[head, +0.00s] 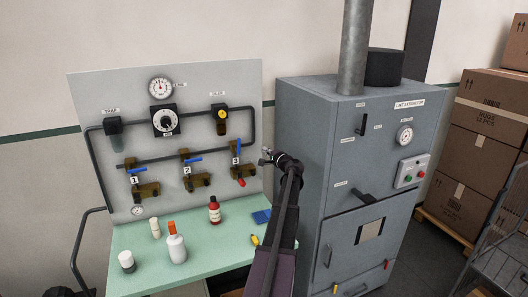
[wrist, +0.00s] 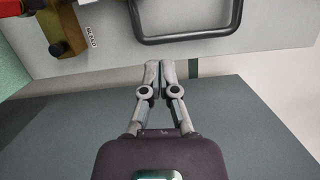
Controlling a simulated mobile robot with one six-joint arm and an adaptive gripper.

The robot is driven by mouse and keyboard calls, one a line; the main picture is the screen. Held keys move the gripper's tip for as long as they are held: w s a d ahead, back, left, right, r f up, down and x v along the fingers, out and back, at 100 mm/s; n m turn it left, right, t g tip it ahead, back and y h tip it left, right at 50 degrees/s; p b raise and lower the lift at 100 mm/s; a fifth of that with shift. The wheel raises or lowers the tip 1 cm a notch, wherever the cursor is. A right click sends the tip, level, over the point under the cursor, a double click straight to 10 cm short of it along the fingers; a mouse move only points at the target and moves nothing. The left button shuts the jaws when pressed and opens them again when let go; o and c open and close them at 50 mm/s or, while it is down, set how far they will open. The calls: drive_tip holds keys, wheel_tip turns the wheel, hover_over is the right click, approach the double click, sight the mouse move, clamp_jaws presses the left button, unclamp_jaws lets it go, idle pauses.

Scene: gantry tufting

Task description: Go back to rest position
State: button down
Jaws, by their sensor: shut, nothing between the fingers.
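My gripper (head: 266,154) is shut and empty in the head view, raised near the right edge of the grey valve panel (head: 85,85). It is just right of valve 3 (head: 237,173) and apart from it, as far as I can tell. In the wrist view my gripper (wrist: 152,66) shows its two fingers together, pointing toward the panel (wrist: 245,45) and its dark pipe (wrist: 185,37). A brass valve body (wrist: 62,30) with a BLEED label is at the upper left there.
A green bench (head: 130,282) below the panel holds several bottles, a blue cloth (head: 261,216) and a yellow item (head: 255,240). The grey lint extractor cabinet (head: 310,150) stands close on the right of my arm. Stacked boxes (head: 485,140) and a wire cart (head: 500,265) are farther right.

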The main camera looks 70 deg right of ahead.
idle(0.5)
drive_tip(key=w+a+f+n+g+y, duration=0.1)
drive_tip(key=w+a+f+n+y, duration=0.3)
drive_tip(key=w+a, duration=0.9)
drive_tip(key=w+a+f+n+g+y+b, duration=0.1)
drive_tip(key=w+a+f+n+y, duration=0.35)
drive_tip(key=w+a, duration=0.8)
drive_tip(key=w+a+f+n+g+y, duration=0.1)
drive_tip(key=w+a+f+n+y, duration=0.3)
drive_tip(key=w+a, duration=0.85)
drive_tip(key=s+a+f+n+g+y+b, duration=0.1)
drive_tip(key=a+f+n+g, duration=0.2)
drive_tip(key=a, duration=1.2)
drive_tip(key=s+a+f+n+g+y, duration=0.1)
drive_tip(key=a+f+n+g, duration=0.25)
drive_tip(key=a, duration=1.15)
drive_tip(key=s+a+f+n+g+h, duration=0.1)
drive_tip(key=s+a+n, duration=0.1)
drive_tip(key=a, duration=0.5)
drive_tip(key=s+a+f+n+g+h, duration=0.1)
drive_tip(key=s+a+n+g, duration=0.1)
drive_tip(key=s+a, duration=0.3)
drive_tip(key=s+a+f+n+g+h+b, duration=0.1)
drive_tip(key=s+a+n+g+h, duration=0.1)
drive_tip(key=a, duration=0.7)
drive_tip(key=shift+s+n, duration=0.5)
drive_tip(key=shift+s, duration=0.6)
